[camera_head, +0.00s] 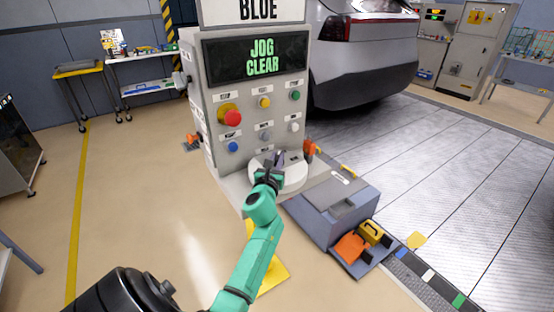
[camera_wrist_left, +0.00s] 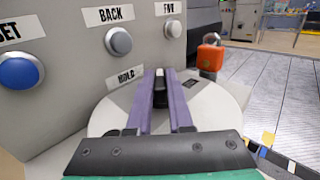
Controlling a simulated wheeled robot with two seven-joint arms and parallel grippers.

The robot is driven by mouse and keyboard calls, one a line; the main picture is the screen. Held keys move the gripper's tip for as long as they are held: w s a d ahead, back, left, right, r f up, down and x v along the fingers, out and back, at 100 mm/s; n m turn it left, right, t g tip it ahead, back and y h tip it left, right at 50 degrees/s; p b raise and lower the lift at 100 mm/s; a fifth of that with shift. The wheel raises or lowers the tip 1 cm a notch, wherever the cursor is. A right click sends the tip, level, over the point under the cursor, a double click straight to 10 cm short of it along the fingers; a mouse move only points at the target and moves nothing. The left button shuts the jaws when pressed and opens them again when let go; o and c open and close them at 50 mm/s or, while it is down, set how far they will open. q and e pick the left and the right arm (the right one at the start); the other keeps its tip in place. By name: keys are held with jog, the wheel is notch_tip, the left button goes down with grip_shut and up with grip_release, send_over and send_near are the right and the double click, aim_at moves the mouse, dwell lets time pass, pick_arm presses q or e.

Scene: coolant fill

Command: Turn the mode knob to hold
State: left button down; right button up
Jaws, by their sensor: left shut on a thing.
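The mode knob (camera_wrist_left: 160,88) is a dark grip with a light mark at its far end, on a round pale dial (camera_wrist_left: 220,108) at the foot of the control panel. My left gripper (camera_wrist_left: 161,90) has its two purple fingers on either side of the knob, shut on it. The light mark points away from me, towards the panel. A HOLD label (camera_wrist_left: 127,77) lies left of the knob, and a dark label (camera_wrist_left: 193,83) lies to its right. In the head view the left gripper (camera_head: 278,160) is over the dial and hides most of the knob. My right gripper is not in view.
The panel's screen (camera_head: 262,57) reads JOG CLEAR. A red stop button (camera_head: 232,117) and several coloured buttons sit above the dial. An orange padlock (camera_wrist_left: 209,54) hangs to the right. A grey box (camera_head: 335,205) stands right of the dial, and a car (camera_head: 365,60) behind.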

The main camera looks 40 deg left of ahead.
pick_arm(q)
jog(key=shift+f, duration=0.15)
jog(key=shift+f+n+g+y+b, duration=0.2)
jog(key=shift+n+g+y+b, duration=0.2)
jog(key=shift+n+y+b, duration=0.5)
jog(key=g+y+b, duration=0.1)
jog(key=n+g+y+b, duration=0.1)
jog(key=b, duration=0.1)
jog(key=shift+w+d, duration=0.15)
jog(key=shift+d, duration=0.05)
jog(key=n+g+y+b, duration=0.1)
jog(key=n+g+y, duration=0.1)
jog(key=n+g, duration=0.1)
jog(key=shift+w+d+r+y+b, duration=0.1)
jog(key=shift+w+y+b, duration=0.05)
jog(key=shift+y+b, duration=0.25)
jog(key=shift+w+d+r+n+g+y+b, duration=0.1)
jog(key=shift+n+g+y+b, duration=0.55)
jog(key=shift+g, duration=0.55)
jog(key=shift+w+n+g+y+b, duration=0.15)
jog(key=shift+n+g+y, duration=0.3)
jog(key=shift+n+g, duration=0.6)
jog(key=shift+s+g, duration=0.15)
jog(key=shift+g, duration=0.1)
jog(key=c, duration=0.8)
grip_release()
jog(key=shift+r, duration=0.1)
